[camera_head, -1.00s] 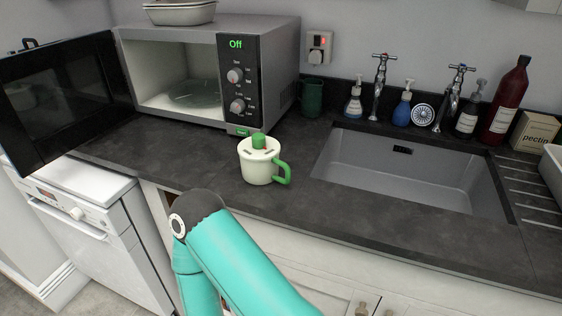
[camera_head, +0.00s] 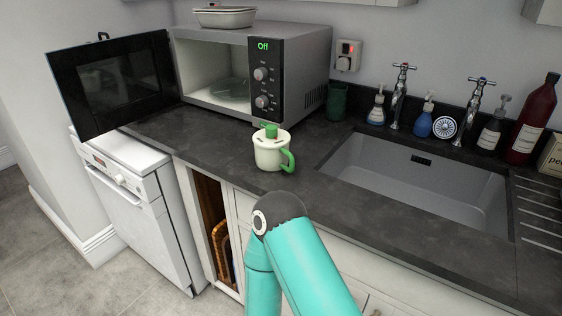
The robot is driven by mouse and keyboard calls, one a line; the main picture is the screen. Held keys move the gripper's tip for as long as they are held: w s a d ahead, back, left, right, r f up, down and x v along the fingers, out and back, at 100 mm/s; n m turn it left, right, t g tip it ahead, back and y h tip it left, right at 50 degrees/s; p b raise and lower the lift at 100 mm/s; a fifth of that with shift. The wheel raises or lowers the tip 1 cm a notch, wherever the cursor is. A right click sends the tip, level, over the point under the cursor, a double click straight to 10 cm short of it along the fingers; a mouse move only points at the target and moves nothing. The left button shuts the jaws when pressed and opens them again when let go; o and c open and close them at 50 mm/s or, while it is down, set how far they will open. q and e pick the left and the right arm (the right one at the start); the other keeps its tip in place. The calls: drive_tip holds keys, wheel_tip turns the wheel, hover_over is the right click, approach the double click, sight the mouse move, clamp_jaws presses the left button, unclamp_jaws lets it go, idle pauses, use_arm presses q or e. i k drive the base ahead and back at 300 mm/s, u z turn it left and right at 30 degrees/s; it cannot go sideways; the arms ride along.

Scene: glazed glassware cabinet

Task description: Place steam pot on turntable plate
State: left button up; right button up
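The steam pot (camera_head: 270,152) is a cream mug-like pot with a green handle on its right and a green knob on top. It stands upright on the dark countertop, in front of the microwave. The glass turntable plate (camera_head: 231,88) lies inside the open microwave (camera_head: 255,69) and looks empty. One of my teal arms reaches up at the bottom centre, below the pot, and its gripper is not visible. Neither gripper shows in the view.
The microwave door (camera_head: 118,82) stands wide open to the left. A sink (camera_head: 415,180) with taps and bottles is at the right. A dish (camera_head: 225,16) sits on the microwave, and a green cup (camera_head: 338,101) stands beside it. The counter around the pot is clear.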

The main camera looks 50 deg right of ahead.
sight(241, 90)
drive_tip(key=z, duration=0.75)
drive_tip(key=k, duration=0.1)
drive_tip(key=z, duration=0.05)
